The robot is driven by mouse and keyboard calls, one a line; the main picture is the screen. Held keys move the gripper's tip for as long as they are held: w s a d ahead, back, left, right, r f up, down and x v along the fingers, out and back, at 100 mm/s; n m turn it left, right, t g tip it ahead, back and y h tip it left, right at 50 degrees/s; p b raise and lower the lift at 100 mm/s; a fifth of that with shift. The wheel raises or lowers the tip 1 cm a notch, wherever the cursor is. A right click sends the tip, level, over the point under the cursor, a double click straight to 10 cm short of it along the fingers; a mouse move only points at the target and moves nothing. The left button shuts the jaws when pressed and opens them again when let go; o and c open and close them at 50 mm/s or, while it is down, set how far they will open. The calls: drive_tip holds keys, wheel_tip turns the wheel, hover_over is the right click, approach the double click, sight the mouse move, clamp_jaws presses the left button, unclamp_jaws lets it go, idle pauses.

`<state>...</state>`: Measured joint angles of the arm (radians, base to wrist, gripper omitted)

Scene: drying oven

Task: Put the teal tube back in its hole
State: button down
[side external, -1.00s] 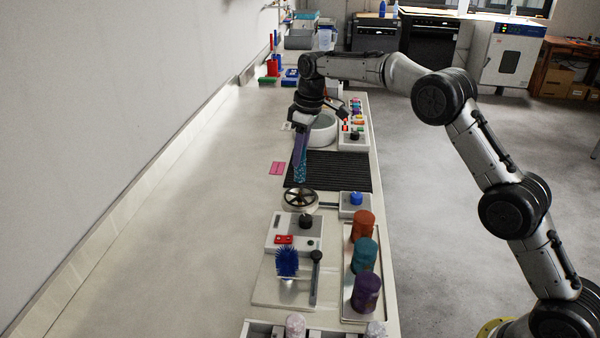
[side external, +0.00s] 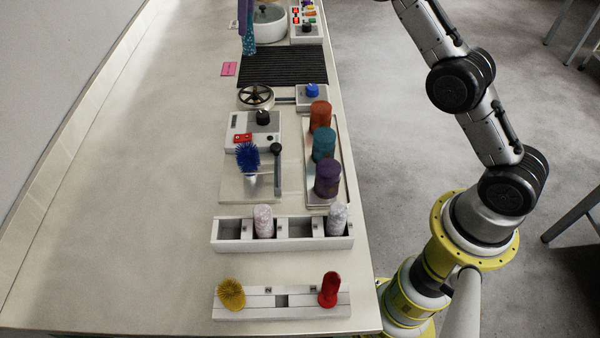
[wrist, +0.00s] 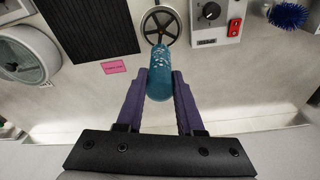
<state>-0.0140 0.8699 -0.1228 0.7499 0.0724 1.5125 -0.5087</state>
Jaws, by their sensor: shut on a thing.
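The teal tube (wrist: 160,82), speckled with pale marks, is held between the two purple fingers of my gripper (wrist: 160,76) in the wrist view. In the side external view the tube (side external: 249,43) hangs below my gripper (side external: 246,18), at the top edge near the far left corner of the black mat. My gripper is shut on it. A white rack (side external: 255,312) at the near end holds a yellow piece (side external: 230,294) and a red piece (side external: 328,290), with a dark empty hole (side external: 281,301) between them.
A second rack (side external: 270,246) holds two pale tubes and has empty compartments. Orange, teal and purple cylinders stand on a tray (side external: 311,201). A handwheel (side external: 256,96), a control box (side external: 240,125) and a blue brush (side external: 247,156) lie along the bench. The bench's left side is clear.

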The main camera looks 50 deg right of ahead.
drive_tip(key=s+a+r+n, duration=0.3)
drive_tip(key=s+a+n, duration=0.2)
drive_tip(key=s+a, duration=0.75)
drive_tip(key=s+a+f+n+g+y, duration=0.1)
drive_tip(key=s+a+n, duration=0.3)
drive_tip(key=s, duration=0.8)
drive_tip(key=s+a+f+n+g, duration=0.1)
drive_tip(key=s+a+f+n, duration=0.3)
drive_tip(key=s, duration=0.7)
drive_tip(key=shift+m, duration=0.5)
drive_tip(key=shift+s+a+f, duration=0.1)
drive_tip(key=shift+f, duration=2)
drive_tip(key=shift+s+a+f, duration=0.1)
drive_tip(key=shift+a+f, duration=0.05)
drive_tip(key=shift+f, duration=2)
drive_tip(key=shift+s+a+f, duration=0.1)
drive_tip(key=shift+f, duration=2)
drive_tip(key=c, duration=0.5)
unclamp_jaws()
drive_tip(key=shift+f, duration=0.1)
drive_tip(key=shift+c, duration=0.2)
